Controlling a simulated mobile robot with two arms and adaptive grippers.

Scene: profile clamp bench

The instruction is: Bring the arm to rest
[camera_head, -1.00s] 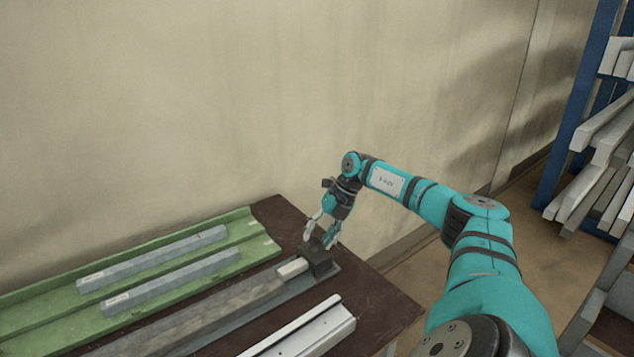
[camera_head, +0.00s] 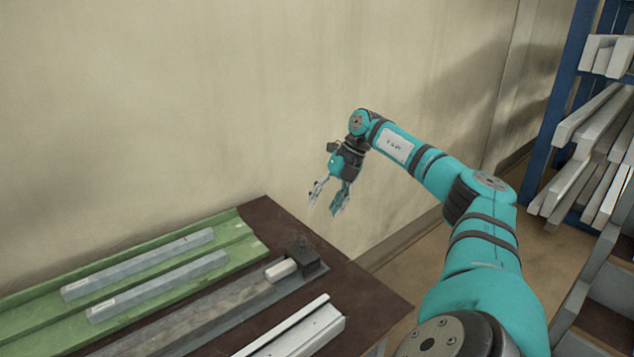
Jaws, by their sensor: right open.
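My right arm (camera_head: 430,172) reaches in from the lower right. My right gripper (camera_head: 326,207) hangs open and empty, fingers pointing down, above and apart from the far right corner of the bench. Below and left of it, a dark clamp block (camera_head: 307,262) stands at the end of a grey rail (camera_head: 215,312). A light block (camera_head: 281,270) lies in the rail against the clamp block. My left gripper is not in view.
Two grey profiles (camera_head: 140,266) lie in a green tray (camera_head: 247,243) on the dark bench (camera_head: 372,300). A pale profile (camera_head: 300,332) lies at the bench front. A blue rack (camera_head: 566,90) with pale profiles stands at right. A wall is behind.

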